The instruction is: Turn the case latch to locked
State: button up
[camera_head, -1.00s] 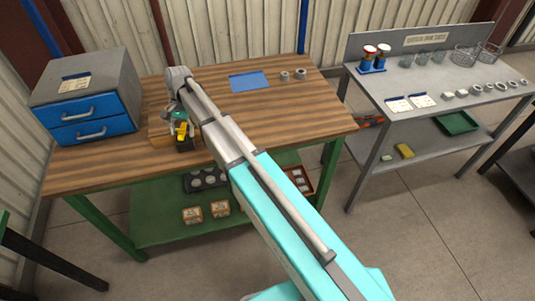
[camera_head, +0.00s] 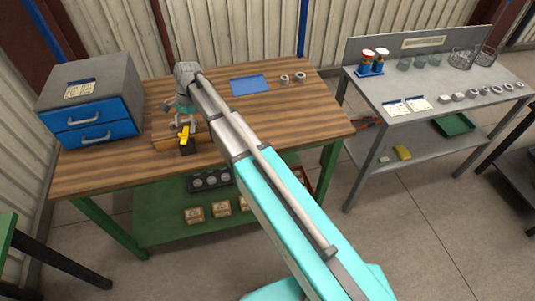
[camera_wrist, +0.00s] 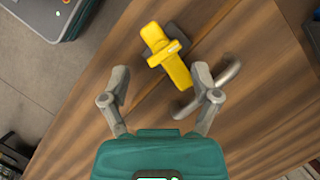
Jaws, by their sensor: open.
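The wooden case (camera_head: 164,142) sits near the front left of the workbench. Its yellow latch (camera_head: 184,137) stands out beside a dark block on the case. In the wrist view the yellow latch (camera_wrist: 170,56) shows as a bar with a wider cross part, slanting from upper left to lower right over a dark base. My gripper (camera_head: 185,120) is just above and behind the latch in the head view. In the wrist view my gripper (camera_wrist: 160,70) is open, with a finger on either side of the latch's lower end and nothing held. A curved grey handle (camera_wrist: 212,92) shows by the right finger.
A grey cabinet with blue drawers (camera_head: 92,118) stands left of the case on the workbench (camera_head: 110,172). A blue sheet (camera_head: 248,85) and two grey rings lie farther right. A grey table (camera_head: 400,88) with jars and baskets stands at the right.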

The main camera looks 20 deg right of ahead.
jog(key=shift+p+v, duration=4.25)
jog(key=shift+v, duration=0.6)
jog(key=s+d+f+n+t+h+b, duration=0.1)
jog(key=s+d+f+n+b, duration=0.3)
jog(key=s+d, duration=0.6)
jog(key=s+d+f+n+t+h+b, duration=0.2)
jog(key=s+d+f+n+b, duration=0.2)
jog(key=s+d+f+b, duration=0.5)
jog(key=s+d+f, duration=0.1)
jog(key=d, duration=0.2)
jog(key=shift+n, duration=0.4)
jog(key=shift+s+f, duration=0.1)
jog(key=shift+f, duration=0.05)
jog(key=shift+c, duration=0.7)
jog(key=w+a+r+p, duration=0.4)
jog(key=w+a, duration=0.1)
jog(key=a, duration=0.3)
jog(key=w+a+r+m+p, duration=0.1)
jog(key=w+a+r+p, duration=0.4)
jog(key=a, duration=0.4)
jog(key=w+a+r+m+p, duration=0.1)
jog(key=w+a+r+p, duration=0.4)
jog(key=w+a, duration=0.2)
jog(key=shift+a, duration=1)
